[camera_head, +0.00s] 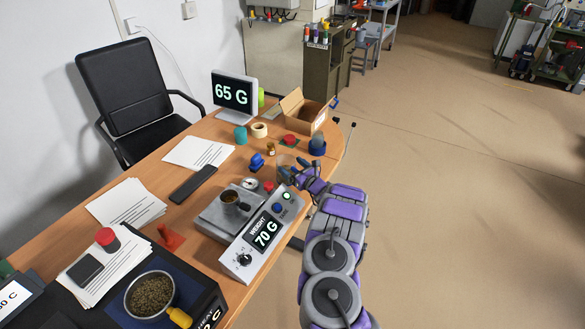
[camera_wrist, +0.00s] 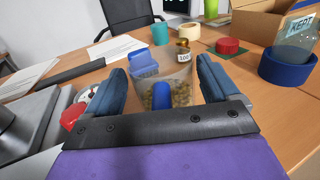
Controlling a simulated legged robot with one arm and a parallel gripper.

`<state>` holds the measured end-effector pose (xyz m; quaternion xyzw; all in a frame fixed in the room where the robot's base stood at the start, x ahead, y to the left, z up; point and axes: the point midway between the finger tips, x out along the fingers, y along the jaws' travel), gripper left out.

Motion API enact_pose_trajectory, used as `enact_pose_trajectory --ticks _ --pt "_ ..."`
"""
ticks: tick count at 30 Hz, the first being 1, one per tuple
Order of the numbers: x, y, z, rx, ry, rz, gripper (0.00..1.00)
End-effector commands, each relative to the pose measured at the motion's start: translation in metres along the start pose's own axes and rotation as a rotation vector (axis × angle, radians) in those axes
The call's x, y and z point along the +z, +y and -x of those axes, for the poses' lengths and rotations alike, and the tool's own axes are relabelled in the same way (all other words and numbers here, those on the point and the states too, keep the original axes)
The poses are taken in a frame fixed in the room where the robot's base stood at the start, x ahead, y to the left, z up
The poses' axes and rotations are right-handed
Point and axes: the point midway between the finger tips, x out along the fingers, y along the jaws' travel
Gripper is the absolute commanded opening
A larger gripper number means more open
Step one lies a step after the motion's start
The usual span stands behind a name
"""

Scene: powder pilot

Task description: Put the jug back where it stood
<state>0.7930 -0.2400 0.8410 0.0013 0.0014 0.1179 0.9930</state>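A clear jug (camera_wrist: 181,80) with brownish granules in it and a blue upright part, likely its handle, stands on the desk in the wrist view. My gripper (camera_wrist: 160,75) is open, with its two blue-grey fingers spread on either side of the blue part. I see no finger clearly touching it. In the head view my gripper (camera_head: 299,172) is low over the right edge of the desk, beyond the scale, and mostly hides the jug. The jug's base is hidden in the wrist view.
The scale (camera_head: 230,262) reads 70 G and bears a dark cup (camera_head: 230,201). A monitor (camera_head: 234,94) reads 65 G. Close by are a blue block (camera_head: 257,161), a red piece (camera_head: 290,140), a blue ring holder (camera_wrist: 288,72) with a "KEPT" bottle (camera_wrist: 297,42), and a cardboard box (camera_head: 304,112).

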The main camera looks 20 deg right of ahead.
Motion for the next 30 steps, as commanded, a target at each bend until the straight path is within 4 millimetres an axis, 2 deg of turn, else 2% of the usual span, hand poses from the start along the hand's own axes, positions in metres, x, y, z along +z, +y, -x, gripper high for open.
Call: enact_pose_trajectory --ticks 1,3,10,14,30 --pt "0.000 0.000 0.000 0.000 0.000 0.000 0.93" --pt "0.000 0.000 0.000 0.000 0.000 0.000 1.00" --pt "0.000 0.000 0.000 0.000 0.000 0.000 1.00" --pt "0.001 -0.001 0.007 -0.001 0.000 -0.001 1.00" --pt "0.001 -0.001 0.103 -0.002 0.001 -0.001 1.00"
